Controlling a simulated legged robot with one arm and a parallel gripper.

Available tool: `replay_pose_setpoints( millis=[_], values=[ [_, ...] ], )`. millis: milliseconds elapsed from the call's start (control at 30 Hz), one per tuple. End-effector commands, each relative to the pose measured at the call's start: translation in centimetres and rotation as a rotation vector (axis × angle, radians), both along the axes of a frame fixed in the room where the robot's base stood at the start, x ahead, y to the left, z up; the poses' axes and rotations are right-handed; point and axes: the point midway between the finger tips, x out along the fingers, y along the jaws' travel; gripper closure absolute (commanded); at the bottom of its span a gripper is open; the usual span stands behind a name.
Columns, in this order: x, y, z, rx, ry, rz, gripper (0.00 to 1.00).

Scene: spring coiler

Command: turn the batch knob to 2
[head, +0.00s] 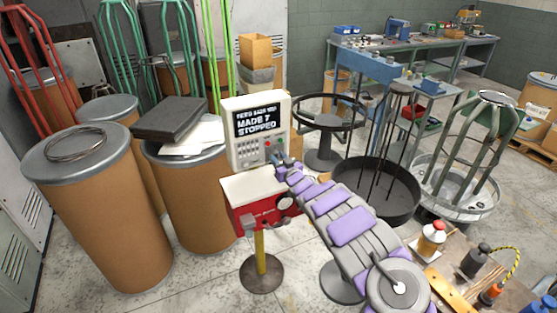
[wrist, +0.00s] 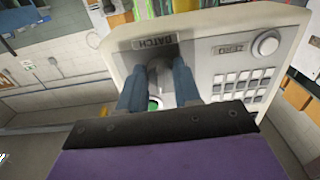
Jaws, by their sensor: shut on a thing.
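The spring coiler's pale control box (head: 245,155) stands on a red and white base, with a screen (head: 260,119) reading "MADE 7" and "STOPPED". In the wrist view, the BATCH label (wrist: 157,41) is at the top of the panel. The grey batch knob (wrist: 158,72) is just below it, between the two blue fingers of my gripper (wrist: 158,80). The fingers are shut on the knob. Its setting is hidden and I cannot read it. In the head view, my gripper (head: 282,166) is at the panel's lower right and covers the knob.
In the wrist view, a keypad (wrist: 240,84) and a round white knob (wrist: 266,45) are right of my fingers. Brown drums (head: 110,215) stand left of the coiler. A round black tray (head: 375,190) stands to the right. A bench with bottles (head: 432,238) is at lower right.

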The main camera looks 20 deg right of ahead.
Motion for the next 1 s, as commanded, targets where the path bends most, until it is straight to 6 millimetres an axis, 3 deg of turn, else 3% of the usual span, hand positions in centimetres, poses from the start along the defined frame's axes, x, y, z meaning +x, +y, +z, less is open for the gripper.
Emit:
replay_pose_setpoints(
  millis=[467,800,833,1000],
  values=[
    [-0.06,-0.11,-0.11,-0.147,-0.004,-0.003,0.98],
    [-0.08,-0.11,-0.06,-0.158,-0.004,-0.002,0.98],
    [-0.08,-0.12,-0.06,-0.158,-0.004,-0.002,0.64],
    [-0.06,-0.08,-0.04,-0.158,-0.005,-0.002,0.48]
  ],
)
